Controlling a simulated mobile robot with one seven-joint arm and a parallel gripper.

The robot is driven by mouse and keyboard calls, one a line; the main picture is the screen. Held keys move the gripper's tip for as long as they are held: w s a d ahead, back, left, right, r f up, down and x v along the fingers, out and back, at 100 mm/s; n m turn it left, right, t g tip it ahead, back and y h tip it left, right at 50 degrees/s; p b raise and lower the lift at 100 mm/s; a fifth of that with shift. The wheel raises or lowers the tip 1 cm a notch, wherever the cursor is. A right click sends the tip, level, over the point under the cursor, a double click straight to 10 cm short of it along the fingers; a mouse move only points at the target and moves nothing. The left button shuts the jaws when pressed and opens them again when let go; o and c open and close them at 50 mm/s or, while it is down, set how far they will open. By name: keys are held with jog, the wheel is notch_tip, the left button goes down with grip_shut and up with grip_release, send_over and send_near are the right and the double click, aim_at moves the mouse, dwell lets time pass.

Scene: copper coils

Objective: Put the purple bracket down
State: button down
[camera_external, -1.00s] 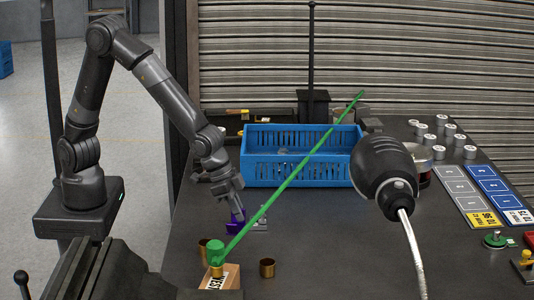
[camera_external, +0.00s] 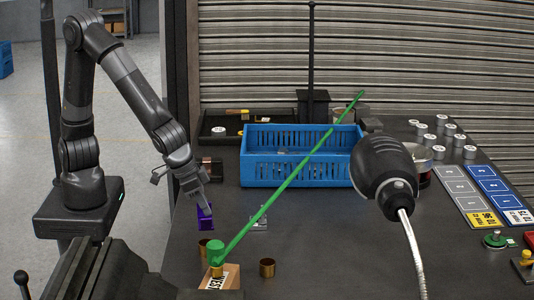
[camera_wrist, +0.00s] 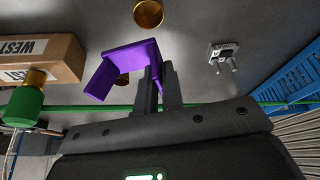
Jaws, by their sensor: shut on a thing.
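The purple bracket (camera_external: 205,219) is an angled plate that hangs from my gripper (camera_external: 206,205), left of the blue crate on the dark table. In the wrist view the bracket (camera_wrist: 125,62) has one edge between the two dark fingers of my gripper (camera_wrist: 161,70), which are shut on it. Its two flat faces show, one turned toward the cardboard box. It looks held above the table, but the size of the gap cannot be told. A copper coil (camera_wrist: 123,80) is partly hidden behind it in the wrist view.
A grey metal bracket (camera_external: 258,222) lies right of the purple one. A long green rod (camera_external: 290,186) slants across the external view. The blue crate (camera_external: 262,174) stands behind.

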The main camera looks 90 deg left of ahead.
jog(key=s+a+n+g+y, duration=0.45)
jog(key=s+a+n, duration=0.35)
jog(key=s+n, duration=0.65)
jog(key=shift+n+h, duration=0.25)
jog(key=shift+n, duration=0.7)
jog(key=w+a+f, duration=0.2)
jog(key=w, duration=0.1)
jog(key=w+a+f, duration=0.2)
jog(key=w+a, duration=0.1)
jog(key=w+a+f, duration=0.2)
jog(key=w, duration=0.1)
jog(key=shift+w+a+f, duration=0.15)
jog(key=shift+w+a, duration=0.15)
jog(key=shift+w, duration=0.05)
jog(key=shift+f, duration=1.95)
jog(key=shift+f, duration=0.15)
jog(key=c, duration=1.6)
grip_release()
jog(key=shift+o, duration=0.2)
